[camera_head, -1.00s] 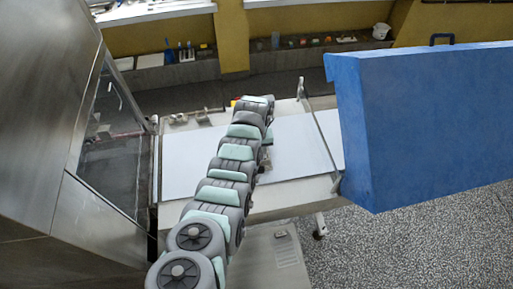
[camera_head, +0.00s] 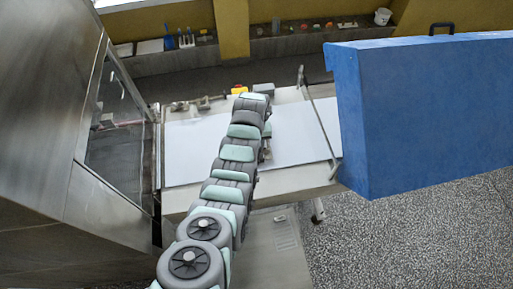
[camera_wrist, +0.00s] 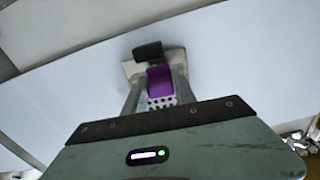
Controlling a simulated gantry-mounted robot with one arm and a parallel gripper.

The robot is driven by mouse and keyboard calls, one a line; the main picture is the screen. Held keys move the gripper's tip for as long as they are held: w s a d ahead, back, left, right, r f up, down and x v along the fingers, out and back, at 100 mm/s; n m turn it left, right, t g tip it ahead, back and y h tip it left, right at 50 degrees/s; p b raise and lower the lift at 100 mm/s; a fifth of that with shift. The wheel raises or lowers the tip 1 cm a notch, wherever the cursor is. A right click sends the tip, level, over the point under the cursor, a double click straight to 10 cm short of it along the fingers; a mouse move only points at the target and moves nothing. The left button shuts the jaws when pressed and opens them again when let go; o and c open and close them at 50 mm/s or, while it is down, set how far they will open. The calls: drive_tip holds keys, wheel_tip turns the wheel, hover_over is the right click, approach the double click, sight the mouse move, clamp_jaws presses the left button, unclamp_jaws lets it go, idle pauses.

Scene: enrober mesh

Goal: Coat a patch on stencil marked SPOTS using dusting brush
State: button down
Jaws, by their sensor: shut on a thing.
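My gripper (camera_wrist: 160,80) shows in the wrist view, with its two fingers shut on a purple piece (camera_wrist: 159,82). This looks like the handle of the dusting brush. A dark, rounded block (camera_wrist: 148,51) lies just past the purple piece, and I cannot tell whether it belongs to the brush. A small pale plate (camera_wrist: 130,69) shows beneath or behind them; contact is unclear. No SPOTS marking is legible in either view, so I cannot pick out the stencil.
A white belt surface (camera_head: 292,130) runs across the machine. A steel housing with a glass panel (camera_head: 117,125) stands left, and a large blue box (camera_head: 430,115) right. A yellow and red item (camera_head: 239,89) lies at the belt's far edge. A shelf (camera_head: 290,44) holds several small items.

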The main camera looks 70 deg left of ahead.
drive_tip(key=shift+w+a+f+b, duration=0.1)
drive_tip(key=shift+w+a+b, duration=0.1)
drive_tip(key=shift+a+b, duration=0.75)
drive_tip(key=shift+w+a+f+b, duration=0.15)
drive_tip(key=shift+a+b, duration=0.3)
drive_tip(key=shift+b, duration=0.95)
drive_tip(key=shift+w+a+f+b, duration=0.1)
drive_tip(key=shift+w+a+b, duration=0.1)
drive_tip(key=shift+a+b, duration=0.75)
drive_tip(key=b, duration=0.2)
drive_tip(key=a+b, duration=0.1)
drive_tip(key=b, duration=0.2)
drive_tip(key=shift+w, duration=0.25)
drive_tip(key=shift+a+b, duration=0.1)
drive_tip(key=shift+b, duration=0.3)
drive_tip(key=b, duration=0.3)
drive_tip(key=shift+w+a, duration=0.1)
drive_tip(key=shift+a, duration=0.25)
drive_tip(key=shift+a+r, duration=0.1)
drive_tip(key=shift+r, duration=0.05)
drive_tip(key=shift+r, duration=0.1)
wheel_tip(320, 180, up, 6)
drive_tip(key=p, duration=0.5)
